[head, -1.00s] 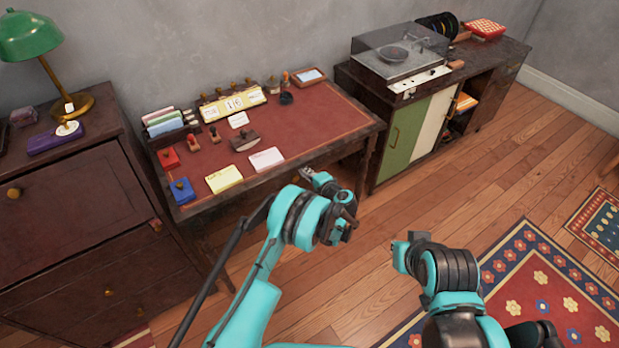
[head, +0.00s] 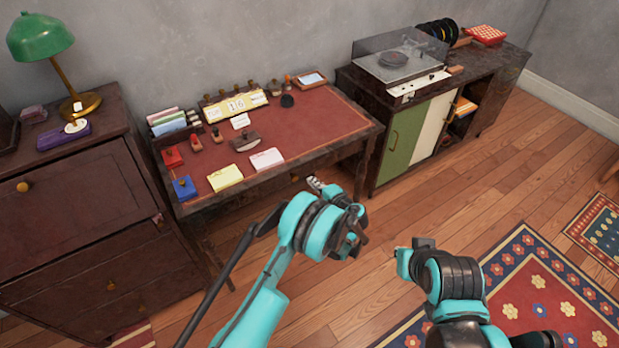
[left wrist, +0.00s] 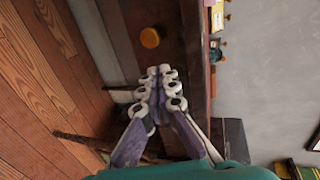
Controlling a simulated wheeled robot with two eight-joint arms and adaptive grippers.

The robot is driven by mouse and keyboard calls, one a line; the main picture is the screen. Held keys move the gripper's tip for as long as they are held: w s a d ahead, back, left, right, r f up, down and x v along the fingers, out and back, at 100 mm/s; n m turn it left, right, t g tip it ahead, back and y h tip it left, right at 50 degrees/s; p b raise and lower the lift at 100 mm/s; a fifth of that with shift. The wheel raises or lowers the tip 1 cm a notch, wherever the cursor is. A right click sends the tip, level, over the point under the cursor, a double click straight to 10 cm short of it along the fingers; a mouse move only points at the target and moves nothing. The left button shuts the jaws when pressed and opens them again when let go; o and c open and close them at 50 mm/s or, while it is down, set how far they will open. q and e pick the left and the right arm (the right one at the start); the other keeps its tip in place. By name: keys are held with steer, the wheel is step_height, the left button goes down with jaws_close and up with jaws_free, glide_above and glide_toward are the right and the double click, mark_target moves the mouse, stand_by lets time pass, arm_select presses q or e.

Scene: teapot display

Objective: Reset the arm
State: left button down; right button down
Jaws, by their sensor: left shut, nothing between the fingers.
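My left gripper (head: 316,184) is in front of the desk's front edge, over the wooden floor, partly hidden behind my teal and black wrist. In the left wrist view its two fingers (left wrist: 161,75) come together at the tips, with nothing between them. My right arm comes in at the lower right of the head view, folded over the floor and rug; its gripper fingers do not show.
The desk (head: 310,125) carries stamps, a yellow calendar (head: 235,105) and note pads. A dark drawer cabinet (head: 75,200) stands at left, and a turntable (head: 400,65) on a sideboard at the back. A patterned rug (head: 540,290) lies on the open floor at right.

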arm_select(q)
steer(key=p+v, duration=0.2)
steer(key=v, duration=0.5)
steer(key=s+a+r+n+g+h, duration=0.2)
steer(key=s+a+r, duration=0.2)
steer(key=a+r, duration=0.4)
steer(key=s+a+r+n+g+h, duration=0.1)
steer(key=s+a+r+n+g, duration=0.25)
steer(key=r, duration=0.75)
steer(key=s+a+r+n+h, duration=0.1)
steer(key=s+a+n+h, duration=0.1)
steer(key=s, duration=1)
steer(key=s+a+r+n+t+h, duration=0.1)
steer(key=s+a+r+n+h, duration=0.1)
steer(key=s, duration=1.1)
steer(key=shift+a+r+n+h, duration=0.2)
steer(key=shift+a+n+h, duration=0.5)
steer(key=shift+a, duration=0.35)
